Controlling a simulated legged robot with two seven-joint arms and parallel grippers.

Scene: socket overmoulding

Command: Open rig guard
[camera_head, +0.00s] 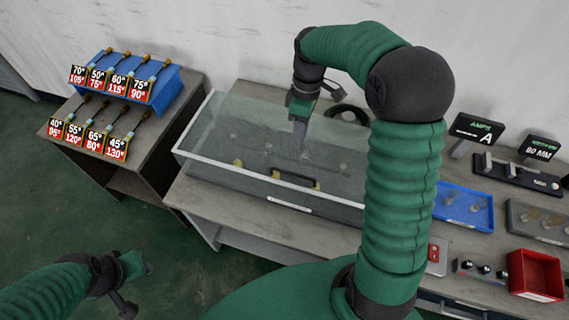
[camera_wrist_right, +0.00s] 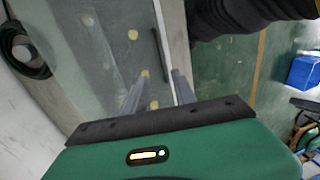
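The rig guard (camera_head: 230,165) is a clear box with a white rim on the bench in the head view. It looks closed, with its black handle (camera_head: 297,180) along the front side. Yellow pieces show through the clear panel. My right gripper (camera_head: 299,135) points down over the far part of the guard, behind the handle. In the wrist view its two fingers (camera_wrist_right: 158,92) are apart with nothing between them, and the dark handle (camera_wrist_right: 156,48) lies beyond them. I cannot tell whether the fingertips touch the panel. My left gripper (camera_head: 136,284) looks open and empty at lower left, away from the bench.
A side table at left bears a blue rack (camera_head: 172,88) with labelled tools. Right of the guard are a blue tray (camera_head: 487,222), a red bin (camera_head: 535,274), knobs (camera_head: 484,269) and an amps display (camera_head: 477,130). A white wall stands behind.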

